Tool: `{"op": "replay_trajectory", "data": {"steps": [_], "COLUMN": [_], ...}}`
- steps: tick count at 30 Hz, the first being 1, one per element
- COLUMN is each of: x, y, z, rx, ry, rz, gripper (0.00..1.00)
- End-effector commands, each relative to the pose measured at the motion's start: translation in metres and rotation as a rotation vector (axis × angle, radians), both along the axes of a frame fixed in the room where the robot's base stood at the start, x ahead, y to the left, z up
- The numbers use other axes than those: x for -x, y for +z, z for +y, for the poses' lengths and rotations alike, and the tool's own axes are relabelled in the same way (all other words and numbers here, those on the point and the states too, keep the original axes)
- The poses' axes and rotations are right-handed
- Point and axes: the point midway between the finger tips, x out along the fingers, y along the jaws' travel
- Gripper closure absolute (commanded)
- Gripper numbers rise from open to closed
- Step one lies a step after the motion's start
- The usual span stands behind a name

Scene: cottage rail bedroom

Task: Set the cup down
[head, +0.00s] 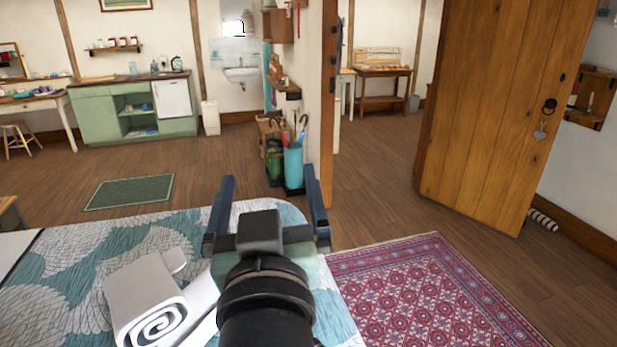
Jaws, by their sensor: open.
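My gripper (268,184) is at the lower middle of the head view, with its two dark blue fingers spread wide apart. It is over the end of a surface with a teal and white leaf-patterned cover (75,245). I see nothing between the fingers. I cannot make out the cup near the gripper; my wrist and arm hide part of the cover. A small clear glass (133,68) stands far off on the green kitchen counter (95,112), but I cannot tell whether it is the cup.
A white rolled cloth (145,300) lies on the cover left of my arm. A red patterned rug (425,295) is on the floor at right. An open wooden door (500,110) stands beyond it. A teal umbrella holder (293,167) is ahead. Wooden floor is clear around the green mat (130,192).

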Motion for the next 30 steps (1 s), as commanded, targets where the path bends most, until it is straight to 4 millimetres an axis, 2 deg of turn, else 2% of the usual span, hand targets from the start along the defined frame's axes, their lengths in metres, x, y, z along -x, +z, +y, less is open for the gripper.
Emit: {"op": "replay_trajectory", "data": {"steps": [1, 3, 6, 9, 14, 21, 26, 30], "x": [0.012, 0.034, 0.067, 0.092, 0.106, 0.106, 0.105, 0.105], "y": [0.05, 0.103, 0.159, 0.19, 0.205, 0.205, 0.222, 0.221], "z": [-0.011, -0.023, -0.035, -0.041, -0.044, -0.044, -0.044, -0.044], "rx": [-0.031, -0.067, -0.102, -0.121, -0.132, -0.131, -0.131, -0.131], "ry": [-0.018, -0.033, -0.043, -0.044, -0.044, -0.043, -0.043, -0.042], "rz": [-0.144, -0.311, -0.501, -0.621, -0.686, -0.683, -0.681, -0.681], "gripper": [0.0, 0.0, 0.0, 0.0, 0.0, 0.0, 0.0, 0.0]}}
